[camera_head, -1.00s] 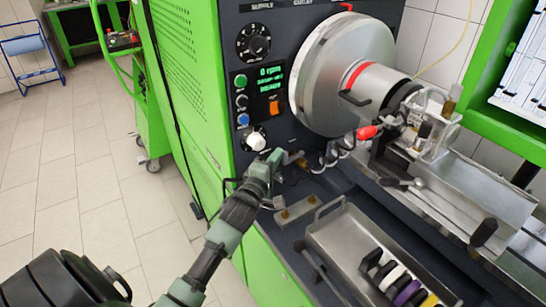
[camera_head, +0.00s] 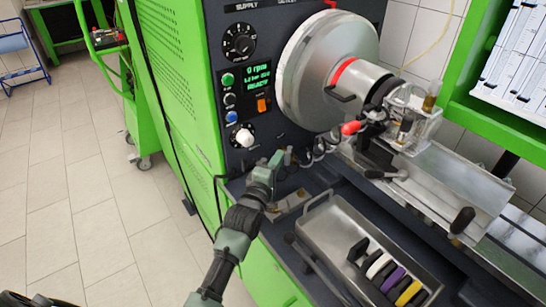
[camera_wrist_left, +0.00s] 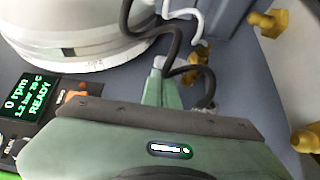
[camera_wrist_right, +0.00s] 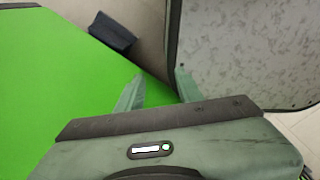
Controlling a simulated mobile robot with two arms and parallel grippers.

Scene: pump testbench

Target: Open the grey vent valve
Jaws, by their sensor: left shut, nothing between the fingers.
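My left gripper (camera_head: 277,160) is at the lower part of the dark machine panel, right of and below the white knob (camera_head: 243,137). In the left wrist view its fingers (camera_wrist_left: 164,78) are together and hold nothing. A small grey piece (camera_head: 288,155) shows right at the fingertips; it may be the grey vent valve, but its handle and position are unclear. A brass fitting (camera_wrist_left: 198,66) with a dark hose (camera_wrist_left: 172,52) is just beyond the fingers. My right gripper (camera_wrist_right: 158,92) has its fingers apart and empty, beside a green surface, away from the panel.
The big silver drum (camera_head: 322,70) and a red-tipped lever (camera_head: 350,128) are right of the left gripper. A metal tray (camera_head: 325,222) with coloured rings lies below. The display (camera_head: 257,82) reads 0 rpm and READY. Brass fittings (camera_wrist_left: 305,140) are at the wrist view's right.

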